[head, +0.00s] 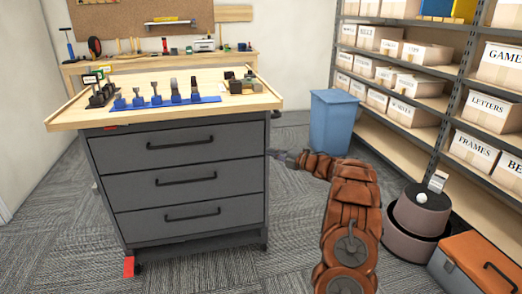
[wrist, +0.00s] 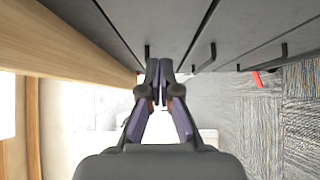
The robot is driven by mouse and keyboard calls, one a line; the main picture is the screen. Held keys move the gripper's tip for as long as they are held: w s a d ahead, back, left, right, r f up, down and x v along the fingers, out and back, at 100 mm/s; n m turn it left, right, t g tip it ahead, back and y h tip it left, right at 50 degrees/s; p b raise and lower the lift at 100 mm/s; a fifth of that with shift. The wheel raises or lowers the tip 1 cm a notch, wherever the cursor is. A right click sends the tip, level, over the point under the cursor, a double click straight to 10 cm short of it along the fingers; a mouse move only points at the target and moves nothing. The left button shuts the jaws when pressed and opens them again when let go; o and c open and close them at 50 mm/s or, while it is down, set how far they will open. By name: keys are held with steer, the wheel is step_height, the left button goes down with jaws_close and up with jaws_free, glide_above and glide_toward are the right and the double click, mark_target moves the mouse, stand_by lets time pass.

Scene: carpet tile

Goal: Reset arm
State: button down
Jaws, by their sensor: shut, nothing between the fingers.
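My gripper (head: 279,155) is at the right side of the grey drawer cabinet in the head view, at the height of its upper drawers. My arm reaches to it from the lower right. In the wrist view my gripper (wrist: 159,68) shows from behind, with its fingertips together and nothing between them. The cabinet's grey drawer fronts (wrist: 225,28) fill the top of that view, close to the fingers. I cannot tell whether the fingertips touch the cabinet.
The wheeled cabinet (head: 180,178) has a wooden top (head: 225,113) with several tools on it. A blue bin (head: 334,122) stands behind my arm. Shelves of boxes (head: 415,85) line the right. Carpet at left is clear.

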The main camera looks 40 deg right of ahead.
steer(key=shift+v, duration=1.15)
steer(key=w+a+r+m+h, duration=0.2)
steer(key=w+r+m+h, duration=0.5)
steer(key=r, duration=0.2)
steer(key=s+a+r+m+g+h, duration=0.2)
steer(key=s+a+m+g+h, duration=0.25)
steer(key=a+m, duration=0.3)
steer(key=s+a+f+m+g+y, duration=0.25)
steer(key=s+a+f+g, duration=0.2)
steer(key=s+a, duration=0.95)
steer(key=s+a+f+m+g+y, duration=0.1)
steer(key=s+a+f+m+g, duration=0.3)
steer(key=s+a, duration=1.05)
steer(key=s+a+f+m+g+y, duration=0.15)
steer(key=s+a+g, duration=0.5)
steer(key=s, duration=1.35)
step_height(320, 180, up, 25)
steer(key=s+p, duration=0.2)
steer(key=p, duration=2.2)
steer(key=shift+s+a+t+p, duration=0.2)
steer(key=shift+a+t+p, duration=0.1)
steer(key=shift+a+t, duration=0.15)
